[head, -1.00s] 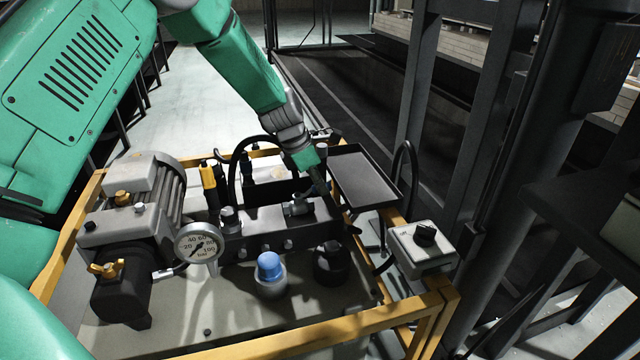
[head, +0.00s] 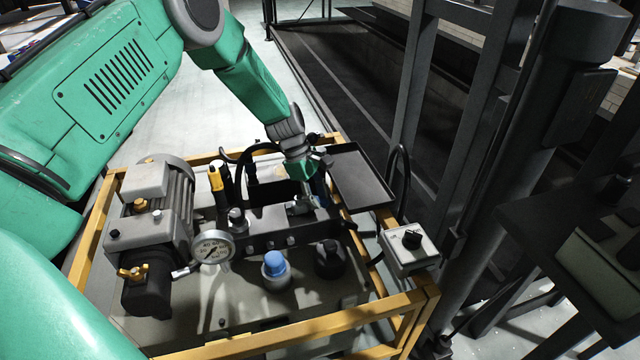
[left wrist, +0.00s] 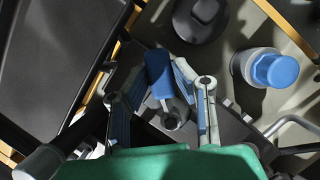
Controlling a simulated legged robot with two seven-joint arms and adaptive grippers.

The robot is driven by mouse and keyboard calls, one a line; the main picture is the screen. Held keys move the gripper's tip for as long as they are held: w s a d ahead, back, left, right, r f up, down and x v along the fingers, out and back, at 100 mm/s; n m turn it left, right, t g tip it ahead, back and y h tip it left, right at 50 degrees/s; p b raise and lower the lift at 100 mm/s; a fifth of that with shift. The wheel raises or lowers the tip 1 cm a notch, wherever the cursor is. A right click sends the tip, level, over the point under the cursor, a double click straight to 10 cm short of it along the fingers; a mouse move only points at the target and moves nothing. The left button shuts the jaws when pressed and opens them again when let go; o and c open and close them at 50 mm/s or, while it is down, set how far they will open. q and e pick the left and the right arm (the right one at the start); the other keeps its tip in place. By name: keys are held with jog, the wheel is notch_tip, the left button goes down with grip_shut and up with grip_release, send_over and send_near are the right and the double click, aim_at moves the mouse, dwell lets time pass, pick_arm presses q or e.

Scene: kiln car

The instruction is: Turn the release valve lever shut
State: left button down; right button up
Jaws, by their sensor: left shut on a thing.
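The release valve lever has a blue grip (left wrist: 160,72) and a metal pivot end, seen in the left wrist view. My left gripper (left wrist: 159,68) has its two fingers on either side of the blue grip and is shut on it. In the head view my left gripper (head: 314,188) reaches down to the valve on the dark manifold block (head: 262,226), and its fingers and the lever are mostly hidden there. The lever's exact angle is hard to tell. My right gripper is not in view.
A pressure gauge (head: 212,249), a blue-capped fitting (head: 275,264) and a black knob (head: 329,258) stand near the block. A motor (head: 160,205) is on the left. A dark tray (head: 358,178) and a switch box (head: 409,246) are on the right. A yellow frame (head: 300,334) surrounds the unit.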

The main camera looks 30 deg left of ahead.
pick_arm(q)
jog(key=s+m+g+p, duration=0.1)
jog(key=m, duration=0.1)
jog(key=shift+s+r+m, duration=0.1)
jog(key=shift+s+m, duration=0.1)
jog(key=shift+m, duration=0.2)
jog(key=shift+s+a+m+g+y+p, duration=0.25)
jog(key=shift+s+m+g+p, duration=0.15)
jog(key=shift+m, duration=0.7)
jog(key=shift+s+a+m+g+y+p, duration=0.25)
jog(key=shift+s+m+g, duration=0.2)
jog(key=shift+m, duration=0.65)
jog(key=shift+s+a+m+g+y+p, duration=0.15)
jog(key=shift+s+m+g+p, duration=0.3)
jog(key=shift+m, duration=0.65)
jog(key=shift+a, duration=0.1)
jog(key=c, duration=1.3)
grip_release()
jog(key=shift+c, duration=0.2)
